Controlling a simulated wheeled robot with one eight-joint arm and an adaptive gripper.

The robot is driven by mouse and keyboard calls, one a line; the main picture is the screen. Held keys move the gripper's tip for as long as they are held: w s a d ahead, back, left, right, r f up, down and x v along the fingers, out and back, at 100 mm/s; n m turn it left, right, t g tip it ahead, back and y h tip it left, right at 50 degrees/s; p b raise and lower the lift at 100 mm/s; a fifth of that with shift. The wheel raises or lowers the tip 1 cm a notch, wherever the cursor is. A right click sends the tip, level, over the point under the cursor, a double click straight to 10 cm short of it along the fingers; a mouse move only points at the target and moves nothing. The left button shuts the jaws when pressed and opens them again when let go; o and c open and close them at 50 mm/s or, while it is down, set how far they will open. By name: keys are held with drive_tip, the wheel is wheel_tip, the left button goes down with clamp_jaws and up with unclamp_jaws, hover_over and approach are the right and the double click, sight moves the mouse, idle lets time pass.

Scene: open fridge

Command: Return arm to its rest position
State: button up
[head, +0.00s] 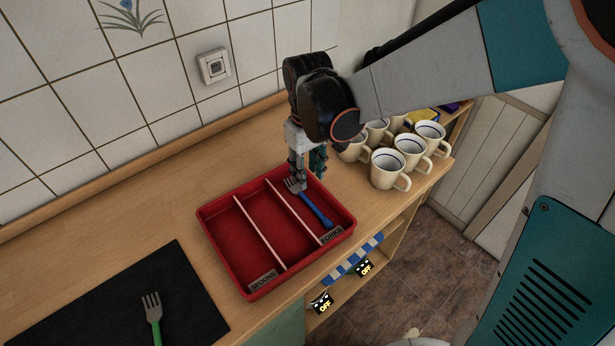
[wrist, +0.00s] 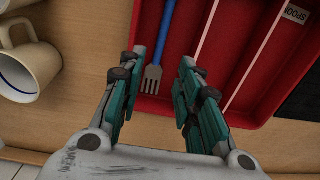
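My gripper (head: 308,168) hangs fingers-down over the back end of the red cutlery tray (head: 238,282) in the head view. In the wrist view its two teal fingers (wrist: 163,85) are spread apart with nothing between the tips. A blue-handled fork (head: 318,210) lies in the tray's right compartment, labelled FORKS. In the wrist view the fork (wrist: 152,78) shows its grey tines near the left finger, apart from it as far as I can tell. My arm reaches in from the upper right.
A green-handled fork (head: 153,318) lies on a black mat (head: 90,300) at the lower left. Several cream mugs (head: 388,170) stand right of my gripper, close by; one mug (wrist: 30,65) shows in the wrist view. The tiled wall (head: 120,100) is behind.

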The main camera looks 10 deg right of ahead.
drive_tip(key=shift+r, duration=0.8)
drive_tip(key=w+d+r+m+t, duration=0.2)
drive_tip(key=w+d+r, duration=0.25)
drive_tip(key=r, duration=0.25)
drive_tip(key=s+d+m+t+b, duration=0.1)
drive_tip(key=s+d+m+t, duration=0.1)
drive_tip(key=s+d, duration=0.3)
drive_tip(key=s+d+r+m+t+b, duration=0.1)
drive_tip(key=s+d, duration=0.4)
drive_tip(key=s, duration=0.8)
drive_tip(key=shift+s+d+m+t, duration=0.2)
drive_tip(key=shift+m+t, duration=0.4)
drive_tip(key=shift+t, duration=0.5)
drive_tip(key=shift+a, duration=0.15)
